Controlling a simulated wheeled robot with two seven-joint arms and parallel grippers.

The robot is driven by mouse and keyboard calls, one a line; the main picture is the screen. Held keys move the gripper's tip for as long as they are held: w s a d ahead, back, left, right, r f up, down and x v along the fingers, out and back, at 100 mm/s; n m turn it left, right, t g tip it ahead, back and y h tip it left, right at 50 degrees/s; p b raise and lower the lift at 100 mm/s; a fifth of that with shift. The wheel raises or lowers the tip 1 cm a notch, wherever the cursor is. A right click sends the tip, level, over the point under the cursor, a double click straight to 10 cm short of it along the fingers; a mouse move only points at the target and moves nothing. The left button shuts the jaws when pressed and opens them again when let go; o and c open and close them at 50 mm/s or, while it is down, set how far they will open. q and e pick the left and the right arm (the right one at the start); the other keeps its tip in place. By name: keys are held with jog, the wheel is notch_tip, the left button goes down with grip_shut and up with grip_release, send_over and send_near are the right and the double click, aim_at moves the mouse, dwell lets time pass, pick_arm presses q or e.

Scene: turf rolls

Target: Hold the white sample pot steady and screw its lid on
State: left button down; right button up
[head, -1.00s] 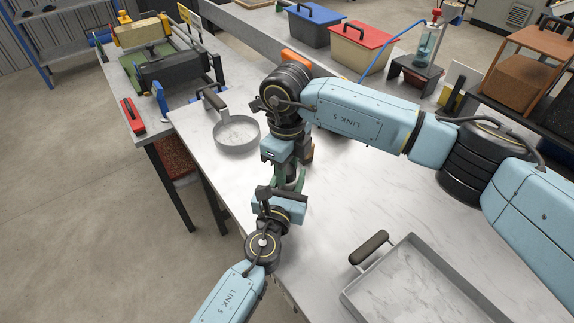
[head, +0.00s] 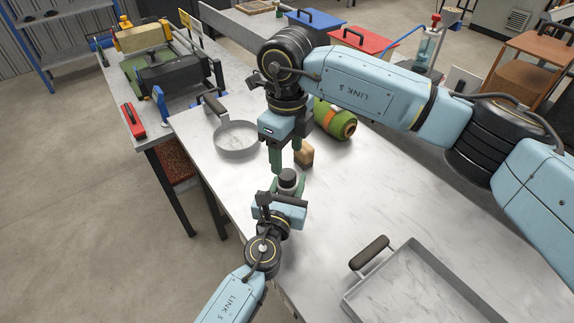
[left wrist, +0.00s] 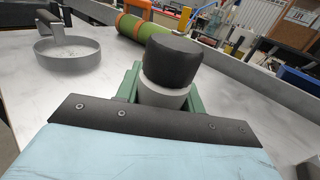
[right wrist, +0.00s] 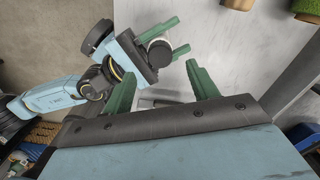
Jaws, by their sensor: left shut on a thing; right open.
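The white sample pot (left wrist: 163,96) is upright between the green fingers of my left gripper (head: 287,187), which is shut on it. The black lid (left wrist: 171,61) sits on top of the pot; it also shows in the head view (head: 288,174) and the right wrist view (right wrist: 160,53). I cannot tell how tightly it is seated. My right gripper (head: 286,159) is open and empty, apart from the lid. In the right wrist view its two green fingers (right wrist: 162,84) are spread wide with nothing between them.
A round grey pan (head: 237,138) with a handle is at the left of the table. A green roll (head: 332,119) and a small tan block (head: 304,152) lie behind my right gripper. A grey tray (head: 420,292) is at the front right. The middle right of the table is clear.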

notch_tip(320, 180, up, 6)
jog(key=shift+f, duration=0.2)
pick_arm(q)
jog(key=c, duration=0.8)
grip_release()
jog(key=v, duration=1.3)
jog(key=shift+s, duration=0.2)
pick_arm(e)
jog(key=shift+f, duration=0.1)
pick_arm(q)
jog(key=shift+a, duration=0.1)
